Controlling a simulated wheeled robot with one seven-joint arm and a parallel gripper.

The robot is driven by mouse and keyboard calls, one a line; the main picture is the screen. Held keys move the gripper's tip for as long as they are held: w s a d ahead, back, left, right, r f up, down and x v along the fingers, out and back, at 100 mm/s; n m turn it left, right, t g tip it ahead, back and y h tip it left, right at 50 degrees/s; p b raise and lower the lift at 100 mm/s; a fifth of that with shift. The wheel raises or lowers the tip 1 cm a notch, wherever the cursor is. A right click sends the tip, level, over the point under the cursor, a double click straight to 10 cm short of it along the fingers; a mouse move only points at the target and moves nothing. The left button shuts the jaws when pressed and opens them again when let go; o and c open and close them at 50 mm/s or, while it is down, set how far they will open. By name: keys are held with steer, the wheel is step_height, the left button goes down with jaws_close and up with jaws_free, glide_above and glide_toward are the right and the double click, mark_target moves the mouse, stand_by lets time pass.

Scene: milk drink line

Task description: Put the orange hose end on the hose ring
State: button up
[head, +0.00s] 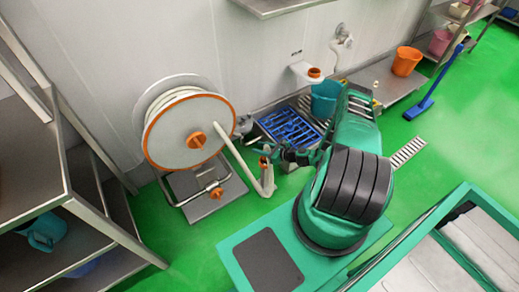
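The orange hose end (264,163) is small in the head view, at the top of the white hose (268,183), just right of the hose reel. My gripper (263,154) is at the hose end and appears closed around it; the fingers are small and partly overlap it. The hose runs from the reel down to a low bend, then up to my gripper. A white wall bracket with an orange round part (314,72), which looks like the hose ring, is on the wall above and right of my gripper, clearly apart from the hose end.
The hose reel (180,135) with orange rim stands against the wall. A blue rack (290,128) and teal bucket (325,100) are below the bracket. A steel shelf (30,160) fills the left. An orange bucket (406,61) and blue squeegee (434,90) are at right.

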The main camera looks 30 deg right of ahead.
steer(key=shift+o, duration=0.9)
